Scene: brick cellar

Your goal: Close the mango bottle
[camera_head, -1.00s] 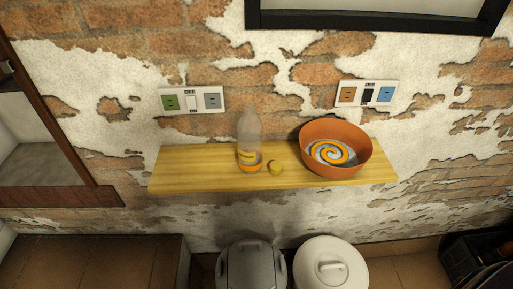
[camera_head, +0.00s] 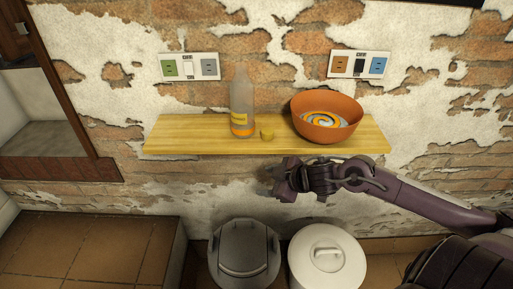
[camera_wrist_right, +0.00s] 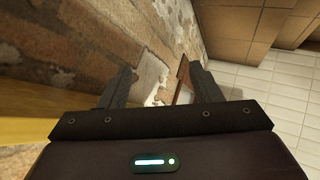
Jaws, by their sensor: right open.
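The mango bottle (camera_head: 242,108) is clear with a yellow-orange label and stands upright on the wooden shelf (camera_head: 180,136). A small yellow cap (camera_head: 267,134) lies on the shelf just right of the bottle's base. The bottle's top looks bare of a cap. My right gripper (camera_head: 278,180) is below the shelf's front edge, under the cap, touching neither cap nor bottle. In the right wrist view its two fingers (camera_wrist_right: 162,88) are spread apart with nothing between them. My left gripper is not in view.
An orange bowl (camera_head: 327,117) with a spiral inside stands on the shelf right of the cap. Sockets (camera_head: 190,67) are on the brick wall behind. A grey bin (camera_head: 244,255) and a white lidded bin (camera_head: 327,262) stand below. The shelf's left end is clear.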

